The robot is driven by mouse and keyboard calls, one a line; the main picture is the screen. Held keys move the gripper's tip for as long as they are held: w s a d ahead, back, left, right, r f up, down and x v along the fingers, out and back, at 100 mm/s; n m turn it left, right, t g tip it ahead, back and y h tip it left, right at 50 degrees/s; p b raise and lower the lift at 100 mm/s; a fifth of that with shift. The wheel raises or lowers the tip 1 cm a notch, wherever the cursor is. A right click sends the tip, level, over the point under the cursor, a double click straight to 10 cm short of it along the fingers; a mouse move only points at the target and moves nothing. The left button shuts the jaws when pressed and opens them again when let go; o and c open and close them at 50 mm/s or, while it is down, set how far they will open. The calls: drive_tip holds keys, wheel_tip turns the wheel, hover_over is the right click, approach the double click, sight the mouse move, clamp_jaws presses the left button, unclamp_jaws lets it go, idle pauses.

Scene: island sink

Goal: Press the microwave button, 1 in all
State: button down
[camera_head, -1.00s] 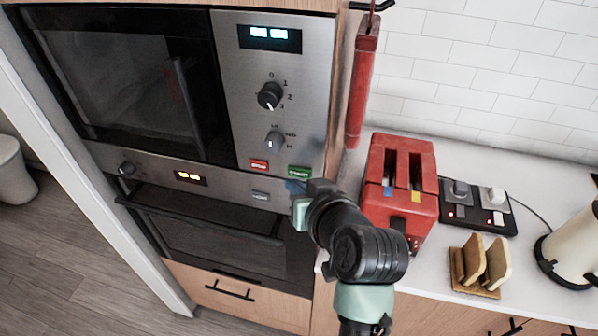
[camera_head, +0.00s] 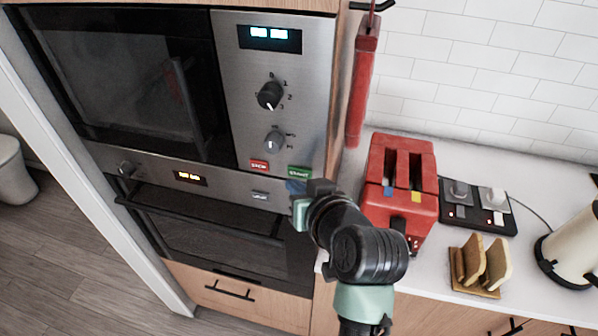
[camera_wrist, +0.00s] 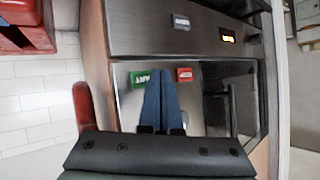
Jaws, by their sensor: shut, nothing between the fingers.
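The microwave (camera_head: 325,100) is built into the tall cabinet at the left, with a steel control panel. Its green START button (camera_head: 299,171) and red STOP button (camera_head: 259,165) sit at the panel's lower edge. My gripper (camera_head: 296,187) is just below the green button in the head view. In the wrist view the scene is upside down. I cannot tell whether the tips touch the panel.
An oven (camera_head: 210,245) with a bar handle is below the microwave. A red toaster (camera_head: 421,205) stands on the counter close to the right of my arm. A toast rack (camera_head: 470,290), a black two-knob unit (camera_head: 478,221) and a pale kettle (camera_head: 572,250) are farther right.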

drive_tip(key=shift+w, duration=0.15)
idle(0.6)
drive_tip(key=shift+w+d, duration=0.1)
drive_tip(key=shift+w, duration=0.2)
